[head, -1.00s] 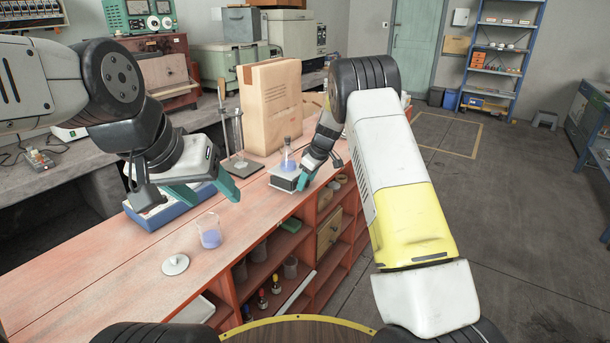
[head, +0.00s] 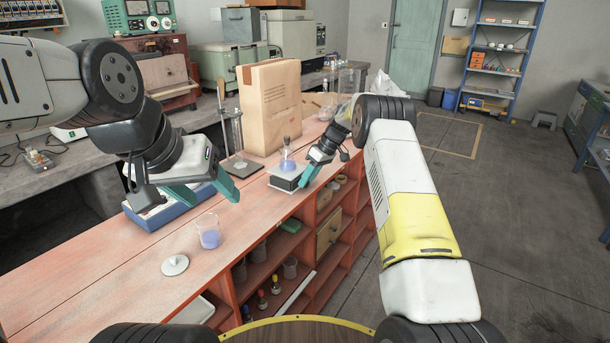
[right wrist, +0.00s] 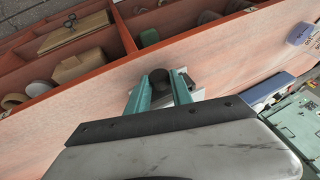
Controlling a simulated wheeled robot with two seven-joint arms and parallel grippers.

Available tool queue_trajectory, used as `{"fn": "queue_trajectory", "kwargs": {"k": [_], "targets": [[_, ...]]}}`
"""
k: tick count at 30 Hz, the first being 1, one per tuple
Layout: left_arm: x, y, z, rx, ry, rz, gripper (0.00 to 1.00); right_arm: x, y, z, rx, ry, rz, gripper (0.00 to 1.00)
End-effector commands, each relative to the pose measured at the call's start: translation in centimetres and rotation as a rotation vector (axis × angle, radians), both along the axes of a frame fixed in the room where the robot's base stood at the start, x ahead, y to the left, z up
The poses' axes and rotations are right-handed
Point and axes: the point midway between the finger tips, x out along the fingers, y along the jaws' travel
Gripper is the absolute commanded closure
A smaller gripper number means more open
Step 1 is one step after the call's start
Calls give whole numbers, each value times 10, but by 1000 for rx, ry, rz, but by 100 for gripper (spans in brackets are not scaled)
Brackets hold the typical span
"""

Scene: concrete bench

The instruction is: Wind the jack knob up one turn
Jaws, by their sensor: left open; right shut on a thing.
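The lab jack (head: 283,184), a small block with a pale top plate, stands on the red bench. A flask with blue liquid (head: 287,164) stands upright on it. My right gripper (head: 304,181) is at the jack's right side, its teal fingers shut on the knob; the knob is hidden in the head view. In the right wrist view a dark round part, seemingly the knob (right wrist: 160,79), sits between the fingertips of the right gripper (right wrist: 160,84). My left gripper (head: 208,191) is open and empty above the bench, left of the jack and apart from it.
A beaker with blue liquid (head: 209,232) and a pale round lid (head: 175,265) stand on the near bench.

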Motion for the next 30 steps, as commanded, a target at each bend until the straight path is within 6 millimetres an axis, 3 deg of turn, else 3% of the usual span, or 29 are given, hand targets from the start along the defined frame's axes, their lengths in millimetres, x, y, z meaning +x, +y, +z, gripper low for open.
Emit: {"fn": "queue_trajectory", "kwargs": {"k": [10, 11, 14, 24, 30], "targets": [[0, 0, 0, 0, 0, 0, 39, 1, 0, 1, 9, 7, -1, 100], [0, 0, 0, 0, 0, 0, 39, 1, 0, 1, 8, 6, -1, 69], [0, 0, 0, 0, 0, 0, 39, 1, 0, 1, 7, 7, -1, 51], [0, 0, 0, 0, 0, 0, 39, 1, -1, 3, 7, 6, -1, 51], [0, 0, 0, 0, 0, 0, 39, 1, -15, 26, 6, 5, -3, 51]]}}
